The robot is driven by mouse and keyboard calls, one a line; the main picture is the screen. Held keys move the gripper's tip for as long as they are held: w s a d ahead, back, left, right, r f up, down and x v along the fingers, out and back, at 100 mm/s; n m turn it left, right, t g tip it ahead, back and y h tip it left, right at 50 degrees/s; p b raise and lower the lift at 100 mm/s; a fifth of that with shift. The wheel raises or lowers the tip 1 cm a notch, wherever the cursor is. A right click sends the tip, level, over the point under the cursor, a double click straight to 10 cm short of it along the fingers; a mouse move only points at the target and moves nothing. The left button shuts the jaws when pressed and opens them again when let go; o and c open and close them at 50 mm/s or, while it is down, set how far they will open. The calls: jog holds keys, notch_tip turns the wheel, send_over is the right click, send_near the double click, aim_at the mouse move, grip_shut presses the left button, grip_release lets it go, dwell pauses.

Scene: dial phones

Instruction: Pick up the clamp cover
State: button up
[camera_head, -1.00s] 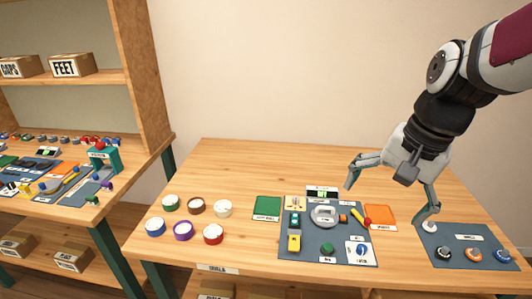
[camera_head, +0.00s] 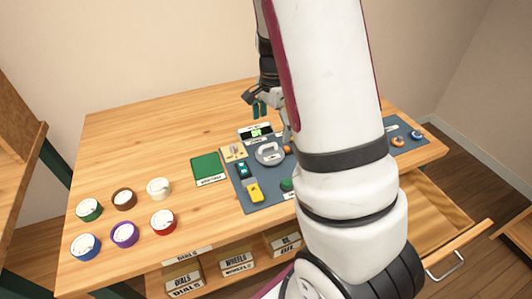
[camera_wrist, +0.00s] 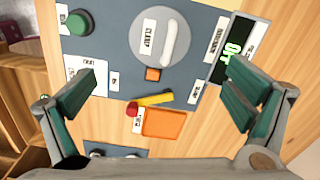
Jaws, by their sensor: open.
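The clamp cover is a round grey piece with a pale raised handle, lying on the blue-grey mat (camera_head: 262,199). The cover (camera_head: 268,155) shows in the head view just left of my arm. In the wrist view the cover (camera_wrist: 150,52) is at the top centre, with a "CLAMP" label on it. My gripper (camera_wrist: 158,95) is open and empty above the mat, its two green-padded fingers spread wide. The cover lies beyond the gap between the fingertips in the wrist picture, apart from them. My arm hides the right part of the mat in the head view.
A small display (camera_wrist: 228,52) with green digits stands beside the cover. An orange square (camera_wrist: 165,123), a yellow stick (camera_wrist: 154,99) and a green knob (camera_wrist: 79,22) are nearby. Several round dials (camera_head: 124,234) stand at left. An open drawer (camera_head: 432,212) juts out at right.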

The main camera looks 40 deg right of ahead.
aim_at(271, 153)
jog(key=f, duration=0.9)
jog(key=shift+a+f+b, duration=0.15)
jog(key=shift+a+b, duration=0.05)
jog(key=shift+b, duration=0.15)
jog(key=c, duration=1.2)
